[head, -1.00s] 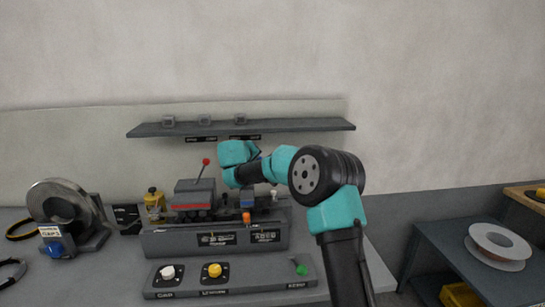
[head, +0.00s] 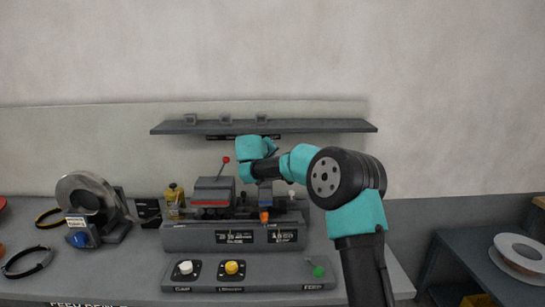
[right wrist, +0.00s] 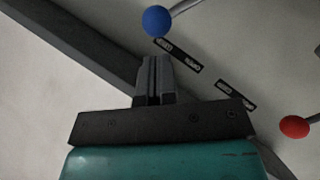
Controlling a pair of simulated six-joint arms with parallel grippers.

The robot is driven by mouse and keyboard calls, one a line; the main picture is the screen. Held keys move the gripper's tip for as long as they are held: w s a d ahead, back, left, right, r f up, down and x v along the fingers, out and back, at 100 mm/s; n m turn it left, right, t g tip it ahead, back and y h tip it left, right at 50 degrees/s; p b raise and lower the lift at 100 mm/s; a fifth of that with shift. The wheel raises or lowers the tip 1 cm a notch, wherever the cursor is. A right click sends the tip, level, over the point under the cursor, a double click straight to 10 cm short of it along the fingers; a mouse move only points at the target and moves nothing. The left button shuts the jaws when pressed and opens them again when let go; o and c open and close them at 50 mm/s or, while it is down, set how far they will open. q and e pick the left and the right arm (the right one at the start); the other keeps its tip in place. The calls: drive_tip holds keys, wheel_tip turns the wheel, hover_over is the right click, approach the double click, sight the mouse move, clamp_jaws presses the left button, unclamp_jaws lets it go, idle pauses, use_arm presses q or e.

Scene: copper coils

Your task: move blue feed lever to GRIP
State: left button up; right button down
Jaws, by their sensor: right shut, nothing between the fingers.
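The blue feed lever shows in the right wrist view as a blue ball (right wrist: 157,20) on a grey rod that runs up to the right. My right gripper (right wrist: 154,62) is shut and empty. In that picture its fingertips lie just below the ball, with a small gap between them; whether they touch in depth I cannot tell. Two small black label plates (right wrist: 178,55) lie to the right of the fingertips, too small to read. In the head view my right arm stands over the right part of the grey machine (head: 235,237), and the blue ball and fingertips are hidden. My left gripper is not in view.
A red-balled lever (head: 225,160) rises from the machine, also in the right wrist view (right wrist: 295,127). A grey shelf (head: 180,128) is behind. A button panel (head: 206,285) is in front. A coil stand (head: 118,230) is left, a spool (head: 518,254) right.

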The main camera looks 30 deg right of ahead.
drive_tip(key=w+v, duration=0.1)
drive_tip(key=v, duration=1)
drive_tip(key=shift+a+r, duration=0.35)
drive_tip(key=shift+r, duration=0.05)
drive_tip(key=shift+s, duration=0.1)
